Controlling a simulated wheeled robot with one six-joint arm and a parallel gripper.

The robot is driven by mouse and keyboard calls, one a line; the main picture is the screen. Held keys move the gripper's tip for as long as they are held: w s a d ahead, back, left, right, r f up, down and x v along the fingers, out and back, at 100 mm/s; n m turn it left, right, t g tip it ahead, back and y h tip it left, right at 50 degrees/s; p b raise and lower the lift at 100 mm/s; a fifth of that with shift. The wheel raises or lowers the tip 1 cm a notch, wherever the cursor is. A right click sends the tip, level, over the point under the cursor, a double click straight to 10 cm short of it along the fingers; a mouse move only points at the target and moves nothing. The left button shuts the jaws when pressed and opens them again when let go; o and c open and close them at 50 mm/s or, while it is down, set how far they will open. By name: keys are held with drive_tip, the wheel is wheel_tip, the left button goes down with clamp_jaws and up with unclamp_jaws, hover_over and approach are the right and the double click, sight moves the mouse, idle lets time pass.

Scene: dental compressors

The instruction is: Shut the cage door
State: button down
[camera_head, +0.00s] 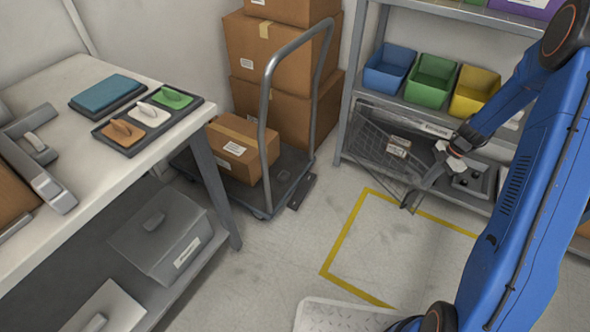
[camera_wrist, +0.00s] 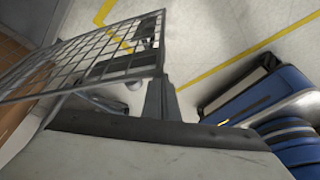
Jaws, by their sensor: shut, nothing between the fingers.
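The cage door (camera_head: 376,150) is a grey wire-mesh panel at the lower level of the shelf rack. It stands at an angle out from the rack front, partly open, with its free edge toward my gripper. My gripper (camera_head: 408,203) is shut and empty, low beside the free edge of the door. In the wrist view the mesh of the door (camera_wrist: 95,62) fills the upper left, and my shut fingers (camera_wrist: 163,96) are right by its edge. I cannot tell whether they touch it.
Blue (camera_head: 388,68), green (camera_head: 431,80) and yellow (camera_head: 474,92) bins sit on the shelf above. A grey device (camera_head: 470,181) lies on the lower shelf. A cart (camera_head: 262,195) with boxes stands left of the rack. The yellow-marked floor (camera_head: 385,245) is clear.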

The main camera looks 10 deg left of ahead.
drive_tip(key=w+d, duration=0.8)
drive_tip(key=shift+w, duration=0.2)
